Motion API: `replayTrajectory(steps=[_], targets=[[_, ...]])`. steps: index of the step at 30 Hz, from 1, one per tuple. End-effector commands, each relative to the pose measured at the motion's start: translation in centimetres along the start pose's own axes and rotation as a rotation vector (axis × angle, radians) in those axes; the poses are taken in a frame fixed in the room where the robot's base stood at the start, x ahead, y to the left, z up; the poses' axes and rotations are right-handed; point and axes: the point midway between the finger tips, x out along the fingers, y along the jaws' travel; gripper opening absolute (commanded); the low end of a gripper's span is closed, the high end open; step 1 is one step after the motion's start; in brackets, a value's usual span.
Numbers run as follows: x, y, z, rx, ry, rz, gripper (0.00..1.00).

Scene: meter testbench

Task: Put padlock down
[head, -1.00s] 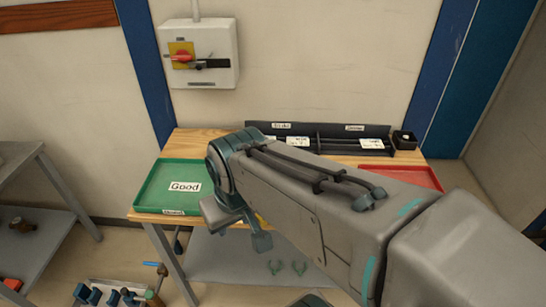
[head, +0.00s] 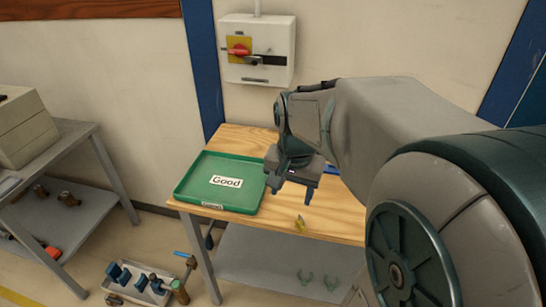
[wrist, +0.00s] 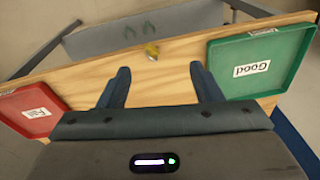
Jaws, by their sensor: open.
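The small yellow padlock (head: 300,223) lies on the wooden bench top (head: 335,215), close to its front edge. It also shows in the wrist view (wrist: 152,51), beyond my fingertips. My gripper (head: 291,193) is above the bench, pointing down, between the green tray and the padlock in the head view. Its two fingers are spread with nothing between them, as the wrist view (wrist: 160,69) also shows. The padlock is apart from the fingers.
A green "Good" tray (head: 190,188) is on the bench's left; a red "Fail" tray (wrist: 35,112) is at its other end. A switch box (head: 280,75) hangs on the wall behind. A grey shelf (head: 115,180) stands at left, with a toolbox (head: 133,287) on the floor.

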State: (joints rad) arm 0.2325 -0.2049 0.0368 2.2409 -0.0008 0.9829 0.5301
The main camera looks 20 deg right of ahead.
Motion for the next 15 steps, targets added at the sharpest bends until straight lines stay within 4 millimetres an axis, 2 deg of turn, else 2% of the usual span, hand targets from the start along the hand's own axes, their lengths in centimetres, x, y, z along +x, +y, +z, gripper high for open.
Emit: replayTrajectory(steps=[1,6,10,15], targets=[[1.8,0.3,-1.6,0.103,-0.024,0.018,0.59],[4.6,1.1,-5.3,0.378,-0.071,0.060,0.59],[5.7,1.6,-6.7,0.492,-0.089,0.078,0.59],[5.9,1.7,-7.2,0.532,-0.094,0.083,0.59]])
